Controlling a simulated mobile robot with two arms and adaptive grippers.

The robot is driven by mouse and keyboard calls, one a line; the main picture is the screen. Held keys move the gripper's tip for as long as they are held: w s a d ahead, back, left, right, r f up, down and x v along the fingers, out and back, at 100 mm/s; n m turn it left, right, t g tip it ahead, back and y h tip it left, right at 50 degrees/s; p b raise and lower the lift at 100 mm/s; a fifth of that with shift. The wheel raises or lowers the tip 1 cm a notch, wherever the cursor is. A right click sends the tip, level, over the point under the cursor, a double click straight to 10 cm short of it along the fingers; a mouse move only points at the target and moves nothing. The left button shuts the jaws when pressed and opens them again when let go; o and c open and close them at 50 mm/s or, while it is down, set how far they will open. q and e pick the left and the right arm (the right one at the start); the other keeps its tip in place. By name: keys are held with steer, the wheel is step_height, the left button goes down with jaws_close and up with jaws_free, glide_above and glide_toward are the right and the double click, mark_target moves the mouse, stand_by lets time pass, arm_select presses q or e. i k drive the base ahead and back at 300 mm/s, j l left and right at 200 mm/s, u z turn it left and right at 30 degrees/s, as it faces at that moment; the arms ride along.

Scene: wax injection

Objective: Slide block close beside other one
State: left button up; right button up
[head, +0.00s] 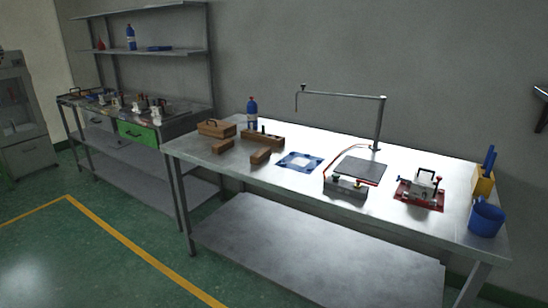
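Two small brown blocks lie near the front left of the metal table (310,195). The left block (222,146) is in front of a wooden box with a handle (216,128). The right block (261,156) is in front of a longer wooden holder (264,141). The two blocks are apart, with a strip of bare tabletop between them. Neither of my grippers can be made out in the head view.
A blue bottle (252,112) stands behind the holder. A blue-and-white mat (299,161), a grey plate (360,170), a red-based fixture (420,193) and a blue cup (487,217) are farther right. Another bench (140,150) with shelves stands at left. The green floor in front is clear.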

mark_target(218, 148)
steer(key=i+l+u, duration=0.1)
steer(key=i+u, duration=0.15)
steer(key=i+l+u, duration=0.2)
steer(key=i+j+z, duration=0.15)
steer(key=i, duration=0.25)
steer(key=i+j+z, duration=0.1)
steer(key=i, duration=0.25)
steer(key=i+j+z, duration=0.15)
steer(key=i+j, duration=0.15)
steer(key=i, duration=0.05)
